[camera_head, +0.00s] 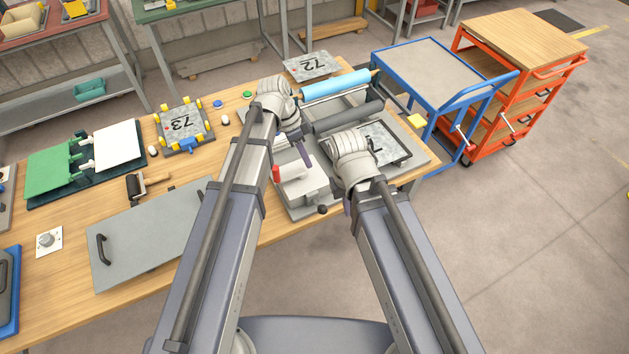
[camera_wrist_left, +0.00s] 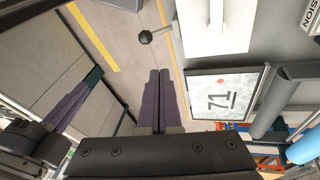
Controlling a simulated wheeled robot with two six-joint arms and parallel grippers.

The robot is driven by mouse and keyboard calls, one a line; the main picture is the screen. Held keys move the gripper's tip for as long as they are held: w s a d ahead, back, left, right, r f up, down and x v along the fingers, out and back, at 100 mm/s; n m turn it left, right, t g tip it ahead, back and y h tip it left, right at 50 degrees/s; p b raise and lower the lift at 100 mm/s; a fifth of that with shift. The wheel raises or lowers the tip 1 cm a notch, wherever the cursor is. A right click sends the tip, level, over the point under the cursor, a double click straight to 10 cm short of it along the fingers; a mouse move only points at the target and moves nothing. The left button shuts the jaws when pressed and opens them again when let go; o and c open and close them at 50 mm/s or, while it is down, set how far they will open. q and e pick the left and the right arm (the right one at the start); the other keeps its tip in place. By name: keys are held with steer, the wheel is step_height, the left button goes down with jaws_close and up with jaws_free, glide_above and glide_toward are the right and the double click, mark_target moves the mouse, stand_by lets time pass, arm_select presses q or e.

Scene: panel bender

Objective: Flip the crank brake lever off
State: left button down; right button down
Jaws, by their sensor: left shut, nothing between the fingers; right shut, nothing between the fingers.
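The grey panel bender (camera_head: 300,187) stands at the front edge of the wooden bench, with a pale box-shaped housing. A small red-tipped lever (camera_head: 276,174) stands upright at the housing's left side; I take it to be the brake lever. A black crank knob (camera_head: 322,209) sticks out at the front, and it also shows in the left wrist view (camera_wrist_left: 146,37). My left gripper (camera_head: 305,157) is shut and empty above the housing, right of the red tip and apart from it. My right gripper (camera_head: 347,208) is shut and mostly hidden by its own wrist; its fingers also show in the left wrist view (camera_wrist_left: 72,108).
A framed plate marked 71 (camera_wrist_left: 222,94) lies beside the housing, near dark rollers (camera_head: 347,117) and a blue roll (camera_head: 335,84). A grey panel with a handle (camera_head: 150,240) covers the bench at left. A blue cart (camera_head: 430,65) stands at right.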

arm_select(q)
steer(key=b, duration=1)
glide_above(318, 205)
steer(key=w, duration=0.3)
step_height(318, 205, down, 10)
steer(key=shift+s+f+b, duration=0.85)
steer(key=shift+s+f, duration=0.15)
steer(key=shift+s, duration=0.2)
steer(key=shift+s+f, duration=0.15)
steer(key=shift+s, duration=0.1)
steer(key=shift+d, duration=0.1)
